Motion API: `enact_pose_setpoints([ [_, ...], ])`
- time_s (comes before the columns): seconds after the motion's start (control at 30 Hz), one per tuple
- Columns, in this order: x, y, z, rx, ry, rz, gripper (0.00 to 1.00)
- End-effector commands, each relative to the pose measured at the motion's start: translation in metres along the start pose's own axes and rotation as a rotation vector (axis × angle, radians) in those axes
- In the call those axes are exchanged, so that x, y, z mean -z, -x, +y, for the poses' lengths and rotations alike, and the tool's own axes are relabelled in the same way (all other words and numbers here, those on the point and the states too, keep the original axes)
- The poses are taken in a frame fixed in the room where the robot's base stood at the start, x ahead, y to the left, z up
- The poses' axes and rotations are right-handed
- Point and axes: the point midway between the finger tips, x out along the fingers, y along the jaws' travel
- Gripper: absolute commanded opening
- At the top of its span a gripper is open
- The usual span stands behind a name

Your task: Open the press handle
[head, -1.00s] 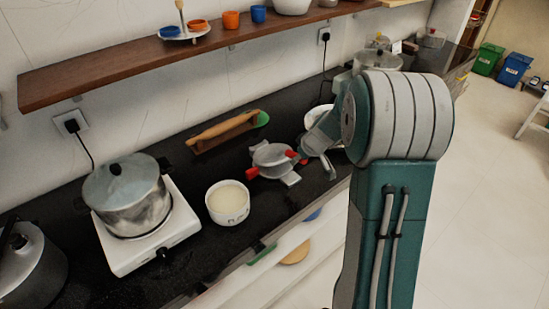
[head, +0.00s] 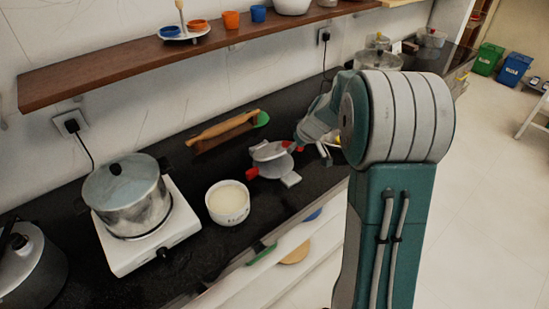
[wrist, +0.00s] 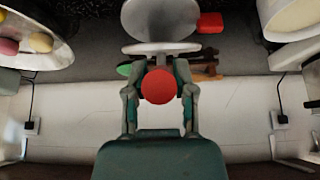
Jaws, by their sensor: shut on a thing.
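The grey press (head: 268,152) with red handle parts stands on the dark counter, right of the white bowl. In the wrist view its two round plates (wrist: 160,20) show apart, one seen nearly edge-on. My gripper (head: 297,144) is at the press's right side. In the wrist view my gripper (wrist: 160,92) is shut around the round red end of the press handle (wrist: 159,87), one finger on each side. Another red part (wrist: 210,22) of the press sticks out beside the plates. The hinge is hard to make out.
A white bowl (head: 228,213) of pale stuff and a pot (head: 124,195) on a white stove (head: 145,242) stand left of the press. A rolling pin (head: 215,130) lies behind. A wooden shelf (head: 150,68) runs above. Pots crowd the counter's far right.

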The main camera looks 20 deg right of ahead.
Motion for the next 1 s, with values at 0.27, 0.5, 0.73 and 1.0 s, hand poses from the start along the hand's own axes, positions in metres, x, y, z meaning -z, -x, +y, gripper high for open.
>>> enact_pose_setpoints([
  [0.27,0.004,0.003,0.000,0.000,-0.001,0.001,0.16],
  [0.5,0.010,0.005,0.000,-0.001,0.001,0.003,0.17],
  [0.73,0.023,0.010,0.000,-0.001,0.000,0.002,0.17],
  [1.0,0.036,0.015,0.000,0.000,0.001,0.001,0.17],
])
